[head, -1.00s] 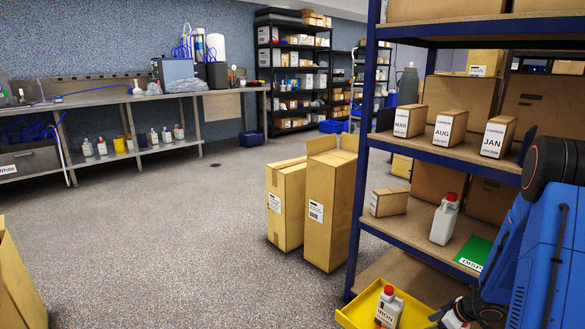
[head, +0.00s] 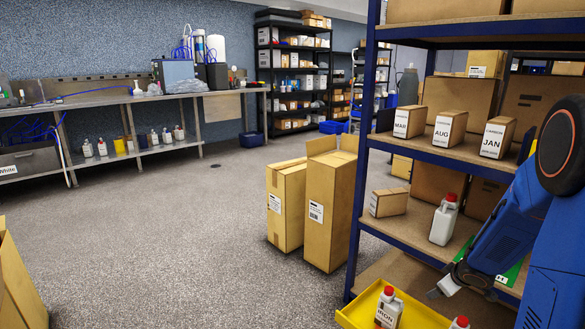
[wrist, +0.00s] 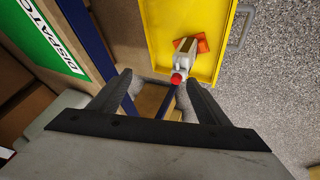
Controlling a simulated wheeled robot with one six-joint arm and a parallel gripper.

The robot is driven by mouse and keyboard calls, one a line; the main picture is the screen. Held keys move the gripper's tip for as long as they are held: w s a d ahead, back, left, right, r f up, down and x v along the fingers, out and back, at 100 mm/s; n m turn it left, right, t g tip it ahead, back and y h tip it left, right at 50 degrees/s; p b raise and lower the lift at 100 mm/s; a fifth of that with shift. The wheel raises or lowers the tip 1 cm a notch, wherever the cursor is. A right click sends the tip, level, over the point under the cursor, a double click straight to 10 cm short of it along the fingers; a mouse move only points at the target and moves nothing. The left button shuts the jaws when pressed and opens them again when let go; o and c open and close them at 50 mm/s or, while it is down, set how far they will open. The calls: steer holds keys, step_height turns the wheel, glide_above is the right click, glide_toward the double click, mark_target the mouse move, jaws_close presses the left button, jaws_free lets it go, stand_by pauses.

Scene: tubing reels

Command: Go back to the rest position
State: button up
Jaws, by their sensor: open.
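My gripper (head: 441,289) is open and empty, in front of the lower right shelf in the head view. It also shows in the wrist view (wrist: 158,82), with its two dark fingers spread apart. Below it, a yellow tray (head: 352,316) holds a white bottle (head: 386,311) with a red cap and an IRON label. A second red cap (head: 460,322) shows at the bottom edge. In the wrist view, a red-capped bottle (wrist: 183,60) is in the yellow tray (wrist: 222,12), apart from the fingers.
The blue-framed shelf (head: 356,215) stands close to my arm. It holds MAR, AUG and JAN boxes, a white red-capped bottle (head: 443,222) and a green DISPATCH sign (wrist: 45,35). Tall cartons (head: 329,215) stand left of it. Open floor (head: 165,230) lies further left.

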steer(key=s+a+r+m+h, duration=0.25)
steer(key=s+r, duration=0.35)
steer(key=r, duration=0.3)
steer(key=s+a+r+m+h, duration=0.1)
steer(key=s+a+r+m, duration=0.15)
steer(key=s+r, duration=0.5)
steer(key=s+a+r+g+y, duration=0.1)
steer(key=s+a+r+y, duration=0.1)
steer(key=s+a, duration=0.6)
steer(key=s+a+r+g+y, duration=0.1)
steer(key=s+a+r+y, duration=0.1)
steer(key=s+a, duration=0.6)
steer(key=s+r, duration=0.1)
steer(key=s, duration=0.3)
steer(key=shift+s+a+m, duration=0.15)
steer(key=shift+s+m, duration=0.25)
steer(key=shift+y, duration=0.25)
